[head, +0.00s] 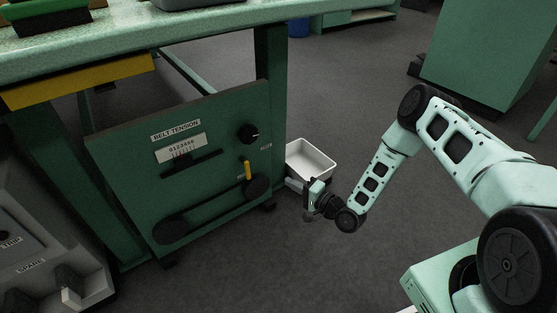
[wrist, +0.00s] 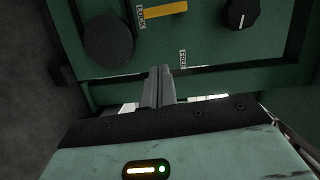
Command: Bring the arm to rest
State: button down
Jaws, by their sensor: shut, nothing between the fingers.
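My arm reaches in from the right in the head view, bent at the elbow and stretched down and to the left. My gripper (head: 290,184) is low beside the right edge of the green belt tension panel (head: 215,205). In the wrist view my gripper's fingers (wrist: 163,72) are together with nothing between them, pointing at the panel's lower edge. Whether the fingertips touch the panel cannot be told. The panel carries a yellow lever (head: 247,170), a black knob (head: 248,133) and a scale; the lever also shows in the wrist view (wrist: 165,10).
A white tray (head: 325,162) lies on the floor just behind my gripper. A green table (head: 130,40) with a yellow edge strip stands above the panel. A grey unit (head: 45,255) is at lower left. Open floor (head: 340,95) lies behind and below the arm.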

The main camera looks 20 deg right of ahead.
jog(key=w+a+r+n+g+p, duration=0.1)
jog(key=w+a+r+n+g, duration=0.1)
jog(key=a+r+n+g, duration=0.6)
jog(key=s+a+r+n+g+h+p, duration=0.1)
jog(key=s+a+r+n+h, duration=0.15)
jog(key=r, duration=0.25)
jog(key=s+a+r+n+h+p, duration=0.1)
jog(key=s+r, duration=0.3)
jog(key=r, duration=0.2)
jog(key=s+d+r+n+g+h+p, duration=0.1)
jog(key=s+r+n+g+h, duration=0.1)
jog(key=s+r, duration=0.6)
jog(key=s+r+n+g+h, duration=0.2)
jog(key=s+r, duration=0.1)
jog(key=s, duration=0.9)
jog(key=s+d+r+n+g+h+p, duration=0.1)
jog(key=s+r+n+g, duration=0.15)
jog(key=s+r, duration=0.55)
notch_tip(320, 180, up, 36)
jog(key=s+p, duration=0.1)
jog(key=p, duration=3.7)
jog(key=shift+s, duration=0.3)
jog(key=shift+t, duration=0.25)
